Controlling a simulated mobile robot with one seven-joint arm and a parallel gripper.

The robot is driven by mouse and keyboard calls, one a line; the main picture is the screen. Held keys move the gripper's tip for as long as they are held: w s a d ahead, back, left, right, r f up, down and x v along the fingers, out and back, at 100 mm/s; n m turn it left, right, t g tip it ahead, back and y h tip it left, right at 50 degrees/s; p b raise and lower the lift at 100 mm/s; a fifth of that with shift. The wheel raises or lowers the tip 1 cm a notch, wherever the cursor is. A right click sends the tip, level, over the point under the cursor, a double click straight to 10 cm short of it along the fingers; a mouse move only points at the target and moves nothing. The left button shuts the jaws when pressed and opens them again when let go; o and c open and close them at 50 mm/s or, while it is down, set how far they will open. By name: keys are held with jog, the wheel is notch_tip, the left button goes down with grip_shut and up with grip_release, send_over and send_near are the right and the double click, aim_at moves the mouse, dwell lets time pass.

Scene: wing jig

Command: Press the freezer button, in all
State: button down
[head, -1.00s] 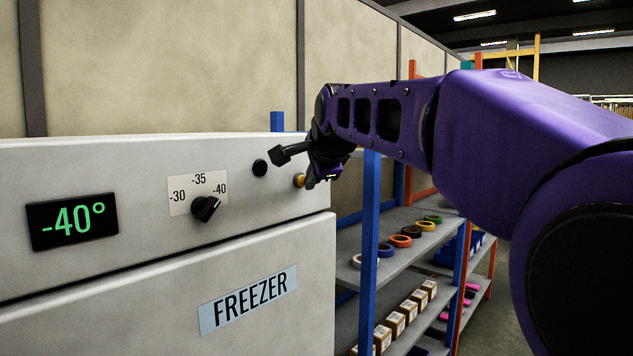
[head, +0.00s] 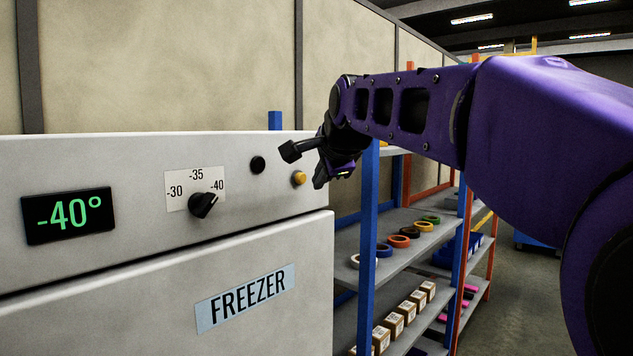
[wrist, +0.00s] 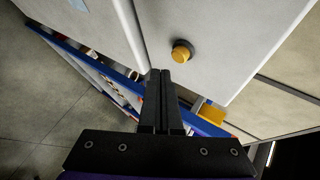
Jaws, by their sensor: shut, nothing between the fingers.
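The freezer (head: 150,290) has a pale front panel with a yellow-amber button (head: 299,178) near its right end. The button also shows in the wrist view (wrist: 181,53), just beyond and to the right of the fingertips. My gripper (head: 319,182) is to the right of the button in the head view, with a small gap between them. In the wrist view its two black fingers (wrist: 160,74) are together and empty. The button's face is in clear view, and nothing touches it.
A black round knob (head: 257,164), a dial (head: 203,205) pointing toward -40 and a green -40° display (head: 69,215) are left of the button. A blue-post shelf (head: 369,240) with tape rolls and boxes stands right of the freezer.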

jog(key=s+d, duration=0.1)
jog(key=s+d+b, duration=0.1)
jog(key=d, duration=0.1)
jog(key=shift+s+r, duration=0.15)
jog(key=shift+s, duration=0.2)
dwell(0.5)
